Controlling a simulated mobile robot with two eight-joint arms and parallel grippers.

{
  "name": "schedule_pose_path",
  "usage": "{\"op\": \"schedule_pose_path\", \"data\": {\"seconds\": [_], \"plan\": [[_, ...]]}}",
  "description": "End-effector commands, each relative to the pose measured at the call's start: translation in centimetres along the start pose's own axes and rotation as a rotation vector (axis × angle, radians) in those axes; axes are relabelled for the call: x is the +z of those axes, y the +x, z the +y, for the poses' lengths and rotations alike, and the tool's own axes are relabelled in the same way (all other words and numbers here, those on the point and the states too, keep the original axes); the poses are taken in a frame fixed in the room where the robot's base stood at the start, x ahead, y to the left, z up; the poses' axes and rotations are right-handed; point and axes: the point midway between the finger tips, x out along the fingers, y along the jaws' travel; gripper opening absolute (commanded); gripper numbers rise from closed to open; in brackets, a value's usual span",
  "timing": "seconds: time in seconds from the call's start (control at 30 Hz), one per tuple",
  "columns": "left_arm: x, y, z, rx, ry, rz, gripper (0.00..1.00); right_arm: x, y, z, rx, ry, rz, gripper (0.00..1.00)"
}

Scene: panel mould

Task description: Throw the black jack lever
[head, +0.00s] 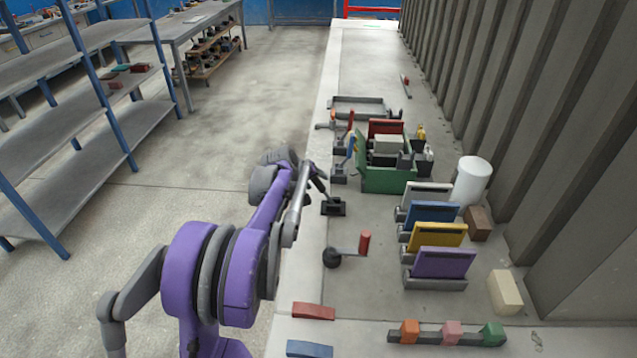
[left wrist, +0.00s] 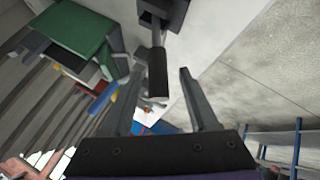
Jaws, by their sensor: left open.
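The black jack lever shows in the left wrist view as a dark grip (left wrist: 158,75) on a thin rod, rising from a dark base (left wrist: 168,12). In the head view its black base (head: 334,208) sits near the left edge of the bench, with the lever partly hidden by my gripper. My left gripper (head: 320,187) is just above and beside that base. In the left wrist view my left gripper (left wrist: 163,62) is open, and the black grip appears between its two fingers. I cannot tell whether a finger touches it. My right gripper is not in view.
A crank with a red handle (head: 365,242) stands nearer on the bench. The green mould box (head: 388,181) is beyond the lever to the right. Coloured panels, such as the purple one (head: 443,263), stand in a row at right. A ribbed wall (head: 530,110) bounds the bench.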

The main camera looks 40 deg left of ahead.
Motion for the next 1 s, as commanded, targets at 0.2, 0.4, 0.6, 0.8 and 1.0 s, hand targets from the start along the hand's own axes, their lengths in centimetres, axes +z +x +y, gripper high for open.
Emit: {"op": "schedule_pose_path", "data": {"seconds": [0.2,0.4,0.6,0.8,1.0], "plan": [[0.0,-4.5,0.0,-0.001,-0.001,0.001,0.59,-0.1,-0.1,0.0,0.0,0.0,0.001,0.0],[0.0,-6.7,-0.1,-0.001,0.0,0.0,0.59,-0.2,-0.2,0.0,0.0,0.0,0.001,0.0],[0.0,-7.1,-0.1,-0.001,0.001,0.0,0.59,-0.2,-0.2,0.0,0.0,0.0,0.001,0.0],[0.0,-7.1,-0.1,-0.001,0.001,0.0,0.59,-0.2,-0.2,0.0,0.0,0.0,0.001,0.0],[0.0,-7.1,-0.1,-0.001,0.0,0.0,0.59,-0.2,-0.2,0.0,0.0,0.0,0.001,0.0]]}}
